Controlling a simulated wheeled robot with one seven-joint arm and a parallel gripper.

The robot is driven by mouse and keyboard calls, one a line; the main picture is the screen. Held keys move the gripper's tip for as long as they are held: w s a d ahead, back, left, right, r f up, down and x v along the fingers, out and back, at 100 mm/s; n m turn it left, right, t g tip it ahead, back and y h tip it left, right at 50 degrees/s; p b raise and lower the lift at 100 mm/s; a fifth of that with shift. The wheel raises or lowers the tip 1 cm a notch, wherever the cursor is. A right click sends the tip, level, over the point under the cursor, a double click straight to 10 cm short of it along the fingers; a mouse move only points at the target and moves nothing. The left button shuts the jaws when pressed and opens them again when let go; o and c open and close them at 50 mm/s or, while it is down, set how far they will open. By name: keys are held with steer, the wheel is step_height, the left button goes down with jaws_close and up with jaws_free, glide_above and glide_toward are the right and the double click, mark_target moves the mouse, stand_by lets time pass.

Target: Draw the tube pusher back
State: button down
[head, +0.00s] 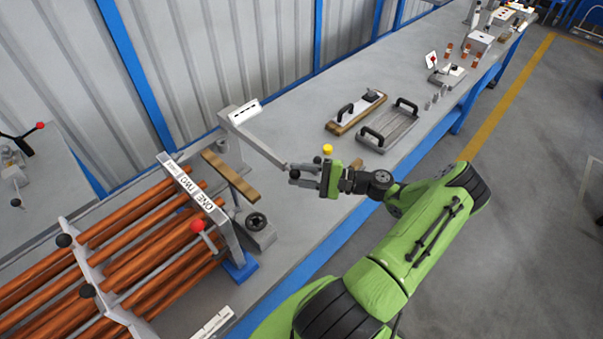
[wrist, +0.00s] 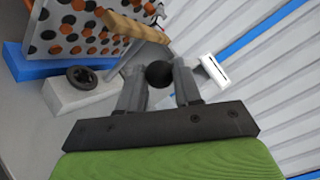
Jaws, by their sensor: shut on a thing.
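My gripper (head: 298,172) is shut on a black ball knob (wrist: 158,74), which sits between the two fingers in the wrist view. In the head view the knob (head: 294,174) is at the end of a grey bar (head: 262,147) running up left to a post with a white label plate. A wooden bar (head: 230,175), likely part of the tube pusher, stands left of my gripper, close to the tube rack's end face; it also shows in the wrist view (wrist: 137,28). How the knob links to the wooden bar cannot be told.
A rack of copper tubes (head: 150,233) with red and black knobs fills the left. A grey block with a black round fitting (head: 256,221) stands in front of the wooden bar. Two handled trays (head: 388,127) lie right on the bench (head: 290,103). A corrugated wall is behind.

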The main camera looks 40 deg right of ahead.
steer(key=shift+d, duration=0.2)
steer(key=c, duration=1.1)
jaws_free()
steer(key=shift+d, duration=0.15)
steer(key=b+v, duration=0.2)
steer(key=v, duration=1.3)
steer(key=shift+s+d, duration=0.15)
steer(key=shift+s, duration=0.25)
